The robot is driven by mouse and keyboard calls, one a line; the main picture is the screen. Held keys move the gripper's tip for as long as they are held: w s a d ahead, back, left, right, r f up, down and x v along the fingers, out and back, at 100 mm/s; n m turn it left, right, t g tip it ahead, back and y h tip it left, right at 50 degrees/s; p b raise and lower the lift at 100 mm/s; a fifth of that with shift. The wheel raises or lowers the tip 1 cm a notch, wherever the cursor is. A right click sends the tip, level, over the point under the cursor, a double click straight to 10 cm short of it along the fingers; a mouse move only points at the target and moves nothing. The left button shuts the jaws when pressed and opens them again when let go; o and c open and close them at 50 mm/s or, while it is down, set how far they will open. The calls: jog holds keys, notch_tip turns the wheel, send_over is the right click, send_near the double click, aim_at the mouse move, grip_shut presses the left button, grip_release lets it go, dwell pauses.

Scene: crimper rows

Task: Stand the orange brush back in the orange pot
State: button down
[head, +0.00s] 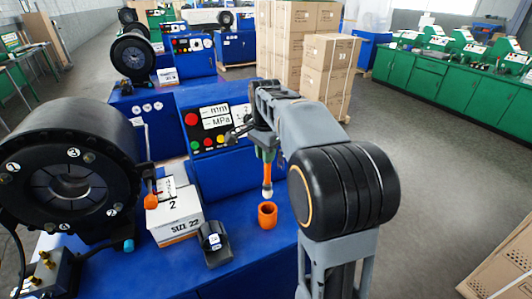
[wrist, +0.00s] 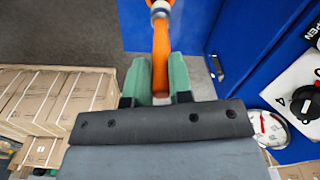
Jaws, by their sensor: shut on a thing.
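The orange brush (head: 267,176) hangs nearly upright in my gripper (head: 265,156), its pale tip pointing down. The orange pot (head: 267,216) stands on the blue bench top, directly under the tip in the head view. The tip shows just above the pot's rim; I cannot tell the exact gap or depth. In the wrist view, the green fingers of my gripper (wrist: 158,78) are shut on the orange handle (wrist: 160,48), with a pale collar farther along it.
A white SIZE 22 box (head: 174,222) and a black holder (head: 214,244) stand left of the pot. A large black crimper head (head: 70,165) fills the left. A control panel (head: 218,125) rises behind. Stacked cartons (head: 328,72) stand on the floor beyond.

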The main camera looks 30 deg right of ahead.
jog(key=b, duration=0.4)
send_over(266, 189)
jog(key=shift+w+f, duration=0.1)
jog(key=shift+f, duration=2.75)
jog(key=shift+f+b, duration=2.3)
jog(key=shift+f, duration=1.8)
jog(key=c, duration=0.9)
grip_release()
jog(key=shift+c, duration=0.2)
jog(key=shift+r, duration=0.15)
notch_tip(266, 189, up, 14)
jog(key=shift+f+p, duration=0.2)
jog(key=shift+p, duration=0.35)
